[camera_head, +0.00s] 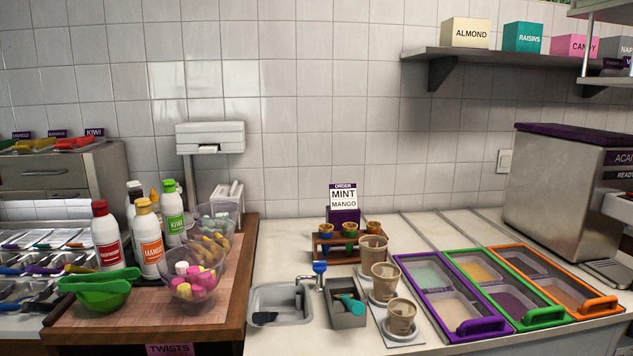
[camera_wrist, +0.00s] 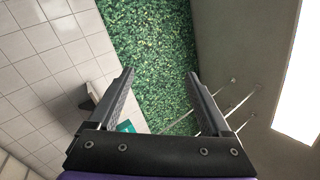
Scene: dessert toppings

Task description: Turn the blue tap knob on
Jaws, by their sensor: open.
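The blue tap knob (camera_head: 320,267) sits on top of a small metal tap (camera_head: 306,282) in the head view. My gripper is not in the head view. In the wrist view my gripper (camera_wrist: 160,75) is open and empty, its two dark fingers wide apart. It points at a green leafy panel high up, with tiled wall at left. The knob and tap do not show in the wrist view.
A grey box with a teal-handled scoop (camera_head: 350,303) stands right of the tap, beside stacked cups (camera_head: 385,280). A wooden board (camera_head: 140,318) with bottles and bowls lies left of the sink. Lidded coloured trays (camera_head: 454,295) lie farther right.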

